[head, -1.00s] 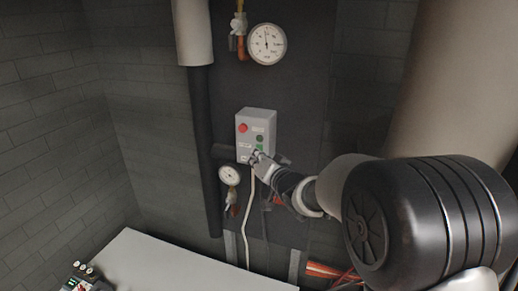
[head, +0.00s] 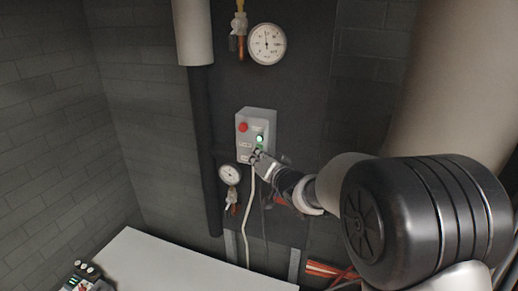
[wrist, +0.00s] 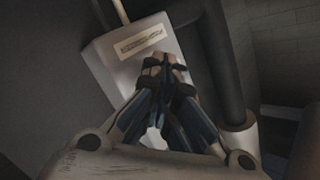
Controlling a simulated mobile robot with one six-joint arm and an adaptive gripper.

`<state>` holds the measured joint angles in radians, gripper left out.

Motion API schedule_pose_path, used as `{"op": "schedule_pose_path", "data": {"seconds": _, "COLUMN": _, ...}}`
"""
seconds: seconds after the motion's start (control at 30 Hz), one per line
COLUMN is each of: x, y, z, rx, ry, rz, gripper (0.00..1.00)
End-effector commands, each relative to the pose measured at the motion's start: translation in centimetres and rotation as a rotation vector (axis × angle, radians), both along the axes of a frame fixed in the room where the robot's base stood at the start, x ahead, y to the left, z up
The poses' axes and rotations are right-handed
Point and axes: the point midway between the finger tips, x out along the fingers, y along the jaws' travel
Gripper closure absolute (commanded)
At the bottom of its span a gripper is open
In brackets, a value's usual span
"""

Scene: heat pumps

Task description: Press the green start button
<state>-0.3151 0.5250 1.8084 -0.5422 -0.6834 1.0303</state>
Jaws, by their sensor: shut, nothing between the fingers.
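A grey control box (head: 243,140) is mounted on the dark wall panel in the head view. It has a red button (head: 243,127) at its upper left and a lit green light (head: 260,139) at its right. The green start button is not clearly visible; my fingertips cover the area below the light. My gripper (head: 257,156) is shut and empty, its tips at the box's lower front. In the wrist view my gripper (wrist: 166,66) shows closed fingers against or just before the box (wrist: 112,58); I cannot tell whether they touch. A label (wrist: 141,41) shows on the box.
A large gauge (head: 267,44) is above the box and a small gauge (head: 229,174) is below left. A dark vertical pipe (head: 204,150) runs left of the box. A white cable (head: 251,215) hangs below it. A white surface (head: 170,265) lies at lower left.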

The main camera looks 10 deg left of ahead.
Motion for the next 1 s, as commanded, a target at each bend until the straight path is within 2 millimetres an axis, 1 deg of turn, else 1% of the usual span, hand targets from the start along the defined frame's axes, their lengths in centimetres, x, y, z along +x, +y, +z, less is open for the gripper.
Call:
{"op": "schedule_pose_path", "data": {"seconds": 0.27, "x": -0.2, "y": 0.0, "z": 0.0, "rx": 0.000, "ry": -0.001, "rz": -0.001, "gripper": 1.00}}
{"op": "schedule_pose_path", "data": {"seconds": 0.57, "x": -1.5, "y": 0.2, "z": 0.0, "rx": 0.002, "ry": 0.000, "rz": 0.000, "gripper": 1.00}}
{"op": "schedule_pose_path", "data": {"seconds": 0.87, "x": -1.6, "y": 0.2, "z": 0.0, "rx": 0.000, "ry": -0.001, "rz": -0.001, "gripper": 1.00}}
{"op": "schedule_pose_path", "data": {"seconds": 1.0, "x": -2.5, "y": 0.4, "z": -0.1, "rx": 0.001, "ry": -0.002, "rz": 0.001, "gripper": 1.00}}
